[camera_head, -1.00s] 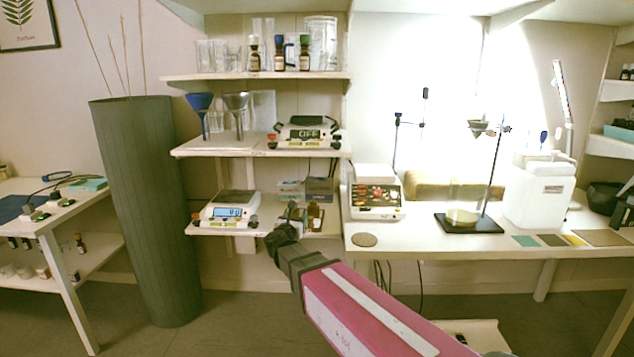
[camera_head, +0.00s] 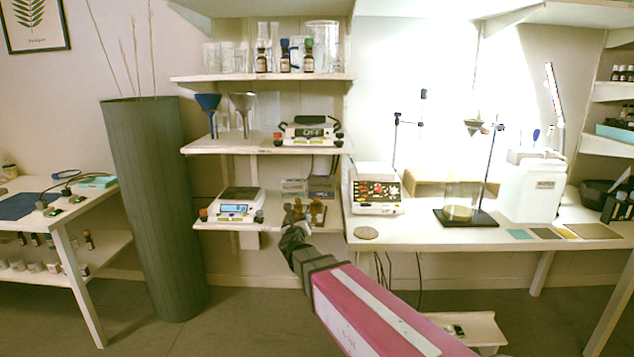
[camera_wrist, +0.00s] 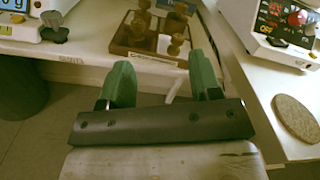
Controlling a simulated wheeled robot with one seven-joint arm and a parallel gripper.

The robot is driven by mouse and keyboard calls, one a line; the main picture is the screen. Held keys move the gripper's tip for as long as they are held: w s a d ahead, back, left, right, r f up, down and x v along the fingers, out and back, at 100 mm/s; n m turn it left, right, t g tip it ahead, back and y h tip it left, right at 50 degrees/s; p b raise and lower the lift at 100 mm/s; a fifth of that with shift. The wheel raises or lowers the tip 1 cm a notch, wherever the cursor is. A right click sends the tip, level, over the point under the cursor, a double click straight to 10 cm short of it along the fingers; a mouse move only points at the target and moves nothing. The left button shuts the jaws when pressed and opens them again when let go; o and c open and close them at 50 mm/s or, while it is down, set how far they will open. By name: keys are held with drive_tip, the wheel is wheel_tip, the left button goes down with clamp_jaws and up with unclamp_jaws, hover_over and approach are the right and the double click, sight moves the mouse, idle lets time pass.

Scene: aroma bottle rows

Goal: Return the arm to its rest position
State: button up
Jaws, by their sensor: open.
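My gripper (camera_wrist: 162,82) is open and empty in the wrist view, its two green fingers apart. Beyond its fingers is a brown wooden rack (camera_wrist: 140,42) with small brown bottles or pieces on the lower shelf. In the head view my pink and grey arm reaches up from the lower right. Its end (camera_head: 293,236) is just in front of and below the lower shelf. The rack (camera_head: 308,214) shows just above it.
A scale (camera_head: 236,205) sits left on the lower shelf (camera_head: 215,227). A device with a red-dotted panel (camera_head: 376,190) and a round cork mat (camera_head: 366,233) are on the right bench (camera_head: 420,236). A tall green vase (camera_head: 155,210) stands left. Open floor lies below the shelf.

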drive_tip(key=s+d+f+n+g+y, duration=0.35)
drive_tip(key=f+n, duration=0.25)
drive_tip(key=n, duration=0.4)
drive_tip(key=s+d+f+n+g+y, duration=0.3)
drive_tip(key=d+f+n+g, duration=0.25)
drive_tip(key=n, duration=0.45)
drive_tip(key=s+d+f+n+g+h, duration=0.2)
drive_tip(key=s+d+f+n+g, duration=0.2)
drive_tip(key=s+d, duration=0.4)
drive_tip(key=s+d+f+n+g+h, duration=0.3)
drive_tip(key=s+d+f+n+g, duration=0.1)
drive_tip(key=s+d+n, duration=0.3)
drive_tip(key=shift+s+d+f, duration=0.5)
drive_tip(key=shift+d, duration=0.05)
